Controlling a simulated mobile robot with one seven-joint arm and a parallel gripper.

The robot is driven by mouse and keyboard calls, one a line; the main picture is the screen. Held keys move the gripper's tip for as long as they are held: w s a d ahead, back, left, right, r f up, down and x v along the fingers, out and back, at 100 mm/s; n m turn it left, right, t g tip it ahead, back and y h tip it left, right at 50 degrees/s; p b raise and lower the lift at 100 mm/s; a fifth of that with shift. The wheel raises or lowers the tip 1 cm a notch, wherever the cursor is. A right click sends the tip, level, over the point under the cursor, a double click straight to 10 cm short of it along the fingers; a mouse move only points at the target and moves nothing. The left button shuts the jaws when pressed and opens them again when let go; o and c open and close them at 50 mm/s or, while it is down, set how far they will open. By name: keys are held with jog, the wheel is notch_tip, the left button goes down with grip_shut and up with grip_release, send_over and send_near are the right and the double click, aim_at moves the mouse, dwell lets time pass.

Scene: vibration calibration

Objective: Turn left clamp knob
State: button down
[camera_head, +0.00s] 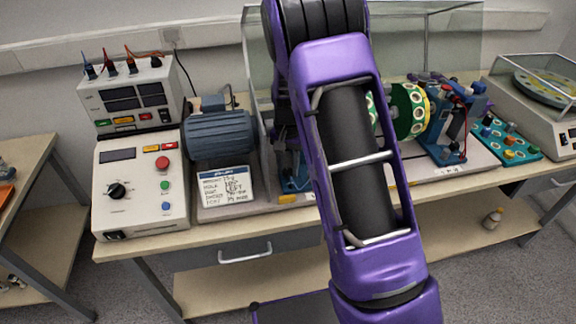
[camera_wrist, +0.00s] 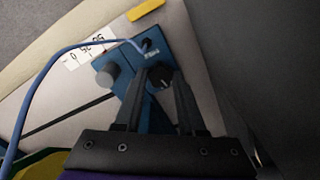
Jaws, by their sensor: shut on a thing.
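In the wrist view, my gripper (camera_wrist: 159,76) has its two fingers closed on a dark round knob (camera_wrist: 162,78) on a blue clamp block (camera_wrist: 130,58). The knob sits between the fingertips. A grey knob (camera_wrist: 108,73) stands on the same block to the left, apart from the fingers. In the head view, a blue clamp stand (camera_head: 296,183) is partly hidden behind my purple arm; my gripper and the held knob are hidden there.
A blue cable (camera_wrist: 42,70) curves beside the block in the wrist view. On the bench (camera_head: 140,244) are a control box (camera_head: 125,200), a motor (camera_head: 220,137), a label board (camera_head: 226,186), a green rotor (camera_head: 405,112) and a right blue stand (camera_head: 445,135). A clear guard (camera_head: 440,40) stands behind.

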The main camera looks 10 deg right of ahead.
aim_at(287, 171)
dwell(0.4)
jog(key=shift+c, duration=2.4)
grip_release()
jog(key=shift+r, duration=0.1)
notch_tip(287, 171, up, 17)
jog(key=p, duration=0.1)
jog(key=shift+r, duration=0.15)
jog(key=shift+a, duration=0.1)
